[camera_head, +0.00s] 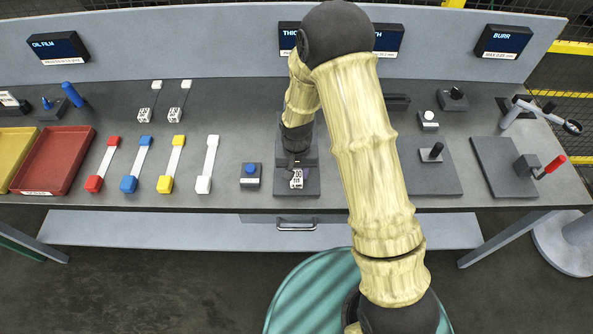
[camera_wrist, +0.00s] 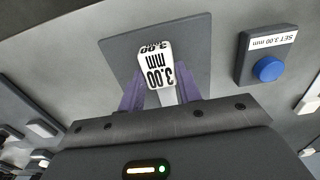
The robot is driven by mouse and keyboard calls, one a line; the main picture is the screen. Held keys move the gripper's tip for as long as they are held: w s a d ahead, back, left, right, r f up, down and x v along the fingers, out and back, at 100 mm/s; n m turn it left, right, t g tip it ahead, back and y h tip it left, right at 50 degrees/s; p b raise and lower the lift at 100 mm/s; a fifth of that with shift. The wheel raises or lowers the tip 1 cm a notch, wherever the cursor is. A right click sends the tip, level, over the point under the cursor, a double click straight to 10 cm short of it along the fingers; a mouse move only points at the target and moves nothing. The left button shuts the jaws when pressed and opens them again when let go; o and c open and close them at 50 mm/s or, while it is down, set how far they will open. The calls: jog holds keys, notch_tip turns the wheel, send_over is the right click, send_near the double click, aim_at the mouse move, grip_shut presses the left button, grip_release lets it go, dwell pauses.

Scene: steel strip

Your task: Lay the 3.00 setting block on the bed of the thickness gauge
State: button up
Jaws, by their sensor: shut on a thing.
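The white 3.00 mm setting block (camera_head: 296,181) is between the fingers of my gripper (camera_head: 294,169), over the front part of the thickness gauge's dark bed (camera_head: 311,187). In the wrist view, the block (camera_wrist: 153,66) shows its "3.00 mm" label between the purple fingers of my gripper (camera_wrist: 158,92), which are shut on it. The dark bed plate (camera_wrist: 112,62) lies behind and below the block there. I cannot tell whether the block touches the bed. My arm hides much of the gauge behind.
A box with a blue button (camera_head: 250,173) stands just left of the bed; its "SET 3.00 mm" label shows in the wrist view (camera_wrist: 271,41). Several coloured-ended strips (camera_head: 173,163) lie further left, with two small labelled blocks (camera_head: 144,115) behind. A red tray (camera_head: 66,133) is far left.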

jog(key=o, duration=1.1)
notch_tip(320, 180, up, 17)
jog(key=b, duration=0.2)
jog(key=shift+r, duration=0.2)
jog(key=shift+s, duration=0.1)
dwell(0.3)
jog(key=s+d+t, duration=0.2)
jog(key=s+d, duration=1)
jog(key=d, duration=0.1)
jog(key=shift+d+t, duration=0.3)
